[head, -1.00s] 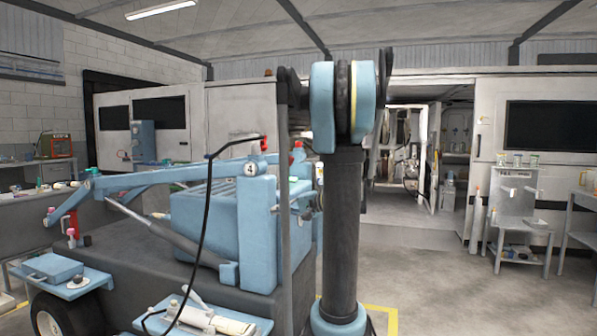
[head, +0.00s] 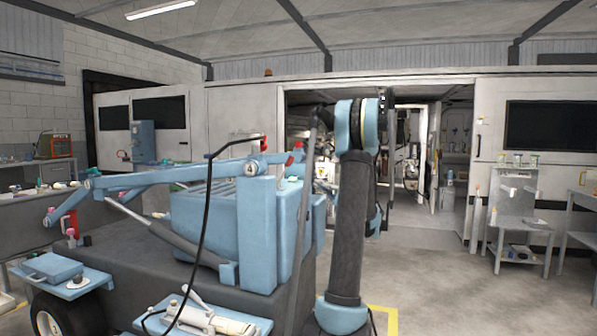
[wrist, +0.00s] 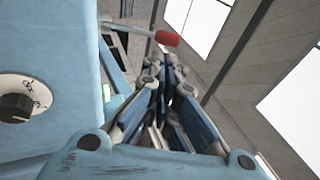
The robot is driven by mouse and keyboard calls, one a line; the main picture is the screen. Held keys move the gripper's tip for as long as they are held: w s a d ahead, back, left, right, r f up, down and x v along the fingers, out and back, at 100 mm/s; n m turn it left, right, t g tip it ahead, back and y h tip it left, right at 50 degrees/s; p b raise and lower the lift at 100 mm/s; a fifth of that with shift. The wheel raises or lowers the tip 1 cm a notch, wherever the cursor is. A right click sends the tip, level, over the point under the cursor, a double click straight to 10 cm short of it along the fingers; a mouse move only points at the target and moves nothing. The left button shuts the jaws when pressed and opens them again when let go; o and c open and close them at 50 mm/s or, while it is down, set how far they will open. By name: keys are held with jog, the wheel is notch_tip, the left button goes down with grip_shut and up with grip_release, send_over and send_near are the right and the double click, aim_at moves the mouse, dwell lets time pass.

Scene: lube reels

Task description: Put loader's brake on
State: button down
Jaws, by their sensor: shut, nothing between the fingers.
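The loader (head: 205,215) is a blue and grey machine with a boom marked 4, at the left and centre of the head view. A lever with a red grip (wrist: 166,38) shows in the wrist view, just beyond my fingertips. It looks apart from them, though the depth is hard to judge. My gripper (wrist: 168,72) is shut and empty, pointing up the wrist view beside a blue housing. My arm stands right of the loader in the head view, where the gripper itself is not clearly visible. I cannot tell whether the red-gripped lever is the brake.
A black dial (wrist: 15,107) sits on the blue housing left of my gripper. A blue side shelf (head: 72,285) holds a case. Grey stands (head: 515,215) are at right; open floor lies between them and my arm.

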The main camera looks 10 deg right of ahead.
aim_at(285, 171)
jog(key=shift+w+d+t, duration=0.1)
jog(key=shift+d+t, duration=0.2)
jog(key=shift+d, duration=0.5)
jog(key=shift+w+a, duration=0.1)
jog(key=x, duration=1.4)
jog(key=shift+r, duration=0.1)
